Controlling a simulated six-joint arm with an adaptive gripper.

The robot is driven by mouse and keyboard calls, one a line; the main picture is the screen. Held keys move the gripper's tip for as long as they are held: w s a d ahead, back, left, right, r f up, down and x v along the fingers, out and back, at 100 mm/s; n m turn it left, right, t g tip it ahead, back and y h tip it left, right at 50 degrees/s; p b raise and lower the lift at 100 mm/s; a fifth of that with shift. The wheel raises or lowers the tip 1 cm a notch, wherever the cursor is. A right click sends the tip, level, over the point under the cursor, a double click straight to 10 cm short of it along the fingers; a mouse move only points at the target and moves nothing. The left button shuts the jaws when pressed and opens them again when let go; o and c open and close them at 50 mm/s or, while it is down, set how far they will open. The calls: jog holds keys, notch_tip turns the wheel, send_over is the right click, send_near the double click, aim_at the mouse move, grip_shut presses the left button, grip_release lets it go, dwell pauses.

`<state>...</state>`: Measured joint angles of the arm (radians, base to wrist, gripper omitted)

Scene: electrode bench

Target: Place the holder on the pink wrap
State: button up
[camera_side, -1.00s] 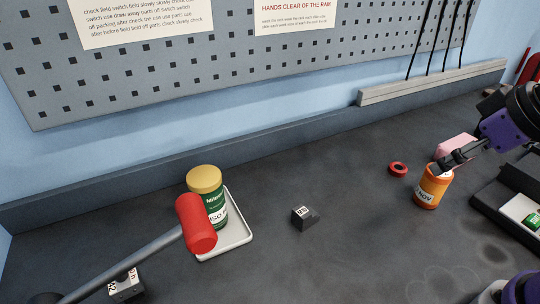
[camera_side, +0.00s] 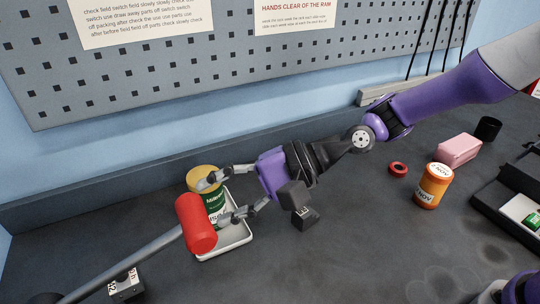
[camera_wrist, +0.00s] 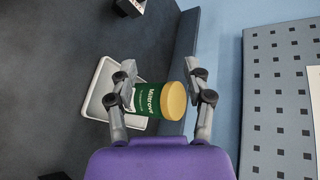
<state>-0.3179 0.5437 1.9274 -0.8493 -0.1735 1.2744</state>
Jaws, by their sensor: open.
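The pink wrap (camera_side: 458,149), a pink block, lies on the bench at the right in the side view. A black cylinder (camera_side: 488,128) stands just behind it to the right, apart from it; I cannot tell whether this is the holder. My gripper (camera_side: 214,199) is open at the left, its fingers either side of a green jar with a yellow lid (camera_side: 205,182). In the wrist view my gripper (camera_wrist: 163,92) has the jar (camera_wrist: 150,99) between its fingers, and grip contact is unclear. The jar is at a white tray (camera_side: 228,249).
A red cylinder (camera_side: 197,224) on a grey rod partly hides the jar. A dark labelled block (camera_side: 305,217) sits under my wrist. An orange jar (camera_side: 432,187), a red ring (camera_side: 398,168) and a black tray (camera_side: 490,204) are at the right. The bench's front middle is clear.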

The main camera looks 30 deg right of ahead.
aim_at(126, 281)
jog(key=a+f+m+y, duration=0.1)
jog(key=a+f+m, duration=0.1)
jog(key=m, duration=0.2)
jog(key=s+a+f+m+y, duration=0.1)
jog(key=a+f+m+y, duration=0.1)
jog(key=f+m, duration=0.1)
jog(key=s+a+f+m+t+y, duration=0.1)
jog(key=a+f+m, duration=0.2)
jog(key=m, duration=0.2)
jog(key=shift+s+a+y, duration=0.1)
jog(key=shift+s+y, duration=0.1)
jog(key=shift+y, duration=0.1)
jog(key=shift+a+f+m, duration=0.2)
jog(key=shift+a+m, duration=0.05)
jog(key=shift+m, duration=0.25)
jog(key=x, duration=1)
jog(key=shift+w+d, duration=0.1)
grip_shut()
jog(key=shift+r, duration=0.1)
